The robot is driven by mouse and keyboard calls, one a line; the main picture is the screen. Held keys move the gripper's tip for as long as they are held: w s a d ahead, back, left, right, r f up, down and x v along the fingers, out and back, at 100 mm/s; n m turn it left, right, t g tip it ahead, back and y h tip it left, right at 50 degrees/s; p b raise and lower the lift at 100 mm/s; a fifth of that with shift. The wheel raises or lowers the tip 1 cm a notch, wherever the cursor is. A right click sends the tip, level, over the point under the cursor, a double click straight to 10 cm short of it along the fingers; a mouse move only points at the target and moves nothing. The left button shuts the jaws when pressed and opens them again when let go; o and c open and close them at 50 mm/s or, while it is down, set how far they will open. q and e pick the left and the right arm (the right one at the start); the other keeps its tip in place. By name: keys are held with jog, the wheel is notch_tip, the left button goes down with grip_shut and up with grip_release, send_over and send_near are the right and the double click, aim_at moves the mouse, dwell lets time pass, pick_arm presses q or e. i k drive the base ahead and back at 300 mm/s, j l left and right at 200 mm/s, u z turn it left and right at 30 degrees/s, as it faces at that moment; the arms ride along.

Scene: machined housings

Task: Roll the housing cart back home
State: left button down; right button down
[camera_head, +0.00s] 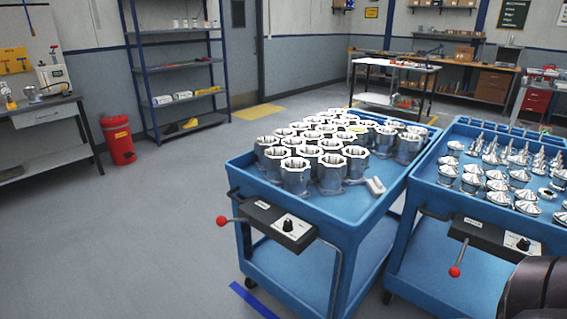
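The housing cart (352,222) is a blue two-shelf cart right of centre. Its top tray carries many silver housings (295,174) with octagonal rims, packed in rows, and a small pale block (375,186) near the right edge. A dark control box (275,225) with a knob and a red-balled lever (222,221) is on its near end, with a grey handle bar beside it. A dark rounded part of my arm shows at the bottom right corner, in front of the neighbouring cart. Neither gripper shows.
A second blue cart (440,195) with cone-shaped metal parts stands close on the right. A blue floor stripe (258,300) lies by the near-left caster. Open floor spreads left, towards a red bin (118,140), a workbench (45,120) and shelves (180,68). A white-topped table (396,66) stands behind.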

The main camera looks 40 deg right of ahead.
aim_at(338, 247)
jog(key=z, duration=1.75)
